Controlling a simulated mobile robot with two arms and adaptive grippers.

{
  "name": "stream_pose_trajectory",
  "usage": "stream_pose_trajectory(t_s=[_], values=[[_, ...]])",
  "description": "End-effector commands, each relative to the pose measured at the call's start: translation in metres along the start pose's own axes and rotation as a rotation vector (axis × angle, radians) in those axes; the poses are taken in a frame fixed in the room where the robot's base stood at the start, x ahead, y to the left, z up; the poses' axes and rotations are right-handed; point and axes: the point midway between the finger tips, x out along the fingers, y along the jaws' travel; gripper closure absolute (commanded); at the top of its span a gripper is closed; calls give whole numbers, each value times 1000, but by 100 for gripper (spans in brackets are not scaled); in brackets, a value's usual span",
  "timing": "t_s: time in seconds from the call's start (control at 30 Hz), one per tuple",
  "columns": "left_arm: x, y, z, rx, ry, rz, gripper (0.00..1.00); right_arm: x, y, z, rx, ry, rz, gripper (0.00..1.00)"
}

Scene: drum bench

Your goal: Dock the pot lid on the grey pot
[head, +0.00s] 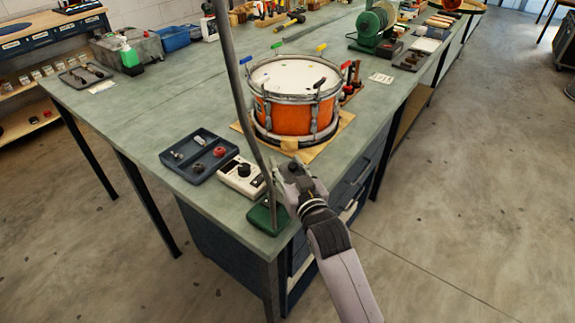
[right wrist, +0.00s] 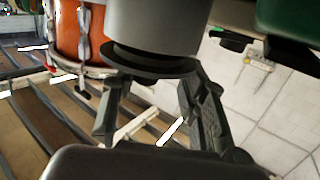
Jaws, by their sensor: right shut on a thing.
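My right gripper (head: 297,180) is over the bench's near corner, close to the green base of a stand. In the right wrist view its fingers (right wrist: 153,95) are spread around a grey round piece (right wrist: 155,25) with a wider dark rim (right wrist: 148,66) on the side facing the palm. It is shut on this piece, which is cut off by the top of the picture. I cannot tell whether it is the pot lid or the pot. No separate grey pot can be made out in the head view. My left gripper is not in view.
An orange drum (head: 297,112) stands on the bench, left of the wrist view (right wrist: 66,30). A dark tray (head: 188,140) with small parts, a white box (head: 237,185) with a black knob and the green stand base (head: 262,220) crowd the near corner.

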Motion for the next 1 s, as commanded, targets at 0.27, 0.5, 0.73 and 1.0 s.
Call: stream_pose_trajectory(t_s=[0.27, 0.5, 0.73, 1.0], values=[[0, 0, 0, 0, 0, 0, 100, 0, 0, 0, 0, 0, 0, 93], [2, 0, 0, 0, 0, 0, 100, 0, 0, 4, 0, 0, 0, 93], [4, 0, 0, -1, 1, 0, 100, 1, 0, 8, 0, 1, 0, 93], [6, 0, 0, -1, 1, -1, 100, 1, 0, 12, 0, 0, 0, 57]])
